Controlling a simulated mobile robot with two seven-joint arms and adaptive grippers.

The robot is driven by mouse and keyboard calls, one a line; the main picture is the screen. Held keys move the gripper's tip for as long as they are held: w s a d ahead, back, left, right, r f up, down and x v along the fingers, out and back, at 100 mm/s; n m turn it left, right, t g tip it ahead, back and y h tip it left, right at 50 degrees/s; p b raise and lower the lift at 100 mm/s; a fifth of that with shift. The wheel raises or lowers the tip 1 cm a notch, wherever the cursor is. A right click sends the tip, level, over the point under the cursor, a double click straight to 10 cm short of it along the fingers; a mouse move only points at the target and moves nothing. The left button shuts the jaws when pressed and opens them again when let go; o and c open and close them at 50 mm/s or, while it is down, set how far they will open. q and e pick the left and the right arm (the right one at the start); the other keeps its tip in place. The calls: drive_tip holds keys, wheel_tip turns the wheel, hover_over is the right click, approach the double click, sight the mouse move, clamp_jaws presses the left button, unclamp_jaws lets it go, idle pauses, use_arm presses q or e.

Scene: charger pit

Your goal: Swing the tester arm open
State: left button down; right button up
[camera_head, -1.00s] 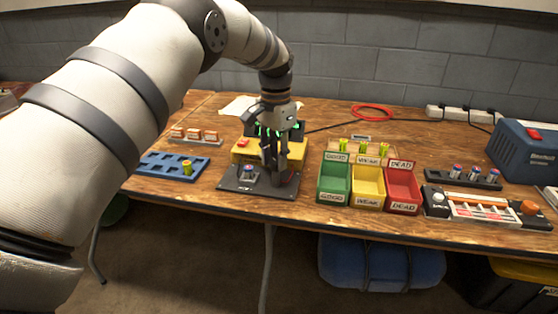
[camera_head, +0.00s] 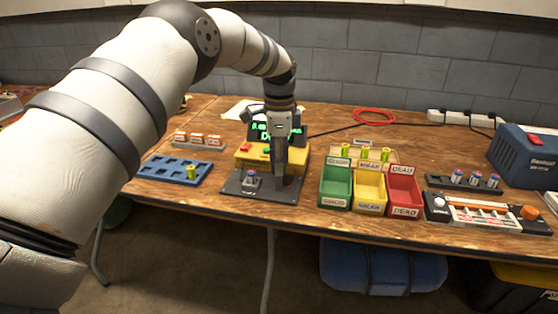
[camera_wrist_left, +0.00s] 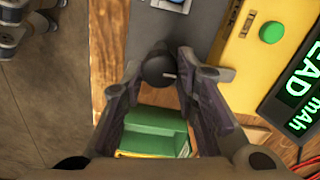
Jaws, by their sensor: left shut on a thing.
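The tester is a yellow box (camera_head: 243,160) with a lit dark display (camera_head: 275,133) and a dark base plate (camera_head: 243,190). The base plate carries a cradle with a cell (camera_head: 251,180). My left gripper (camera_head: 282,184) points down over the right part of the plate. In the left wrist view its fingers (camera_wrist_left: 160,82) are closed around a round black knob (camera_wrist_left: 157,68), which looks like the end of the tester arm. The rest of that arm is hidden. The display (camera_wrist_left: 300,88) and a green button (camera_wrist_left: 271,32) show beside it. My right gripper is not in view.
Green (camera_head: 336,188), yellow (camera_head: 369,192) and red bins (camera_head: 404,192) stand just right of the plate. A blue tray (camera_head: 165,169) lies to the left. A red cable coil (camera_head: 374,115) lies behind. Bare wood lies along the front edge.

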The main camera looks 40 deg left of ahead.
use_arm(q)
drive_tip(key=shift+s+f, duration=0.1)
idle(0.5)
drive_tip(key=c, duration=1.2)
unclamp_jaws()
drive_tip(key=shift+c, duration=0.2)
wheel_tip(320, 180, up, 12)
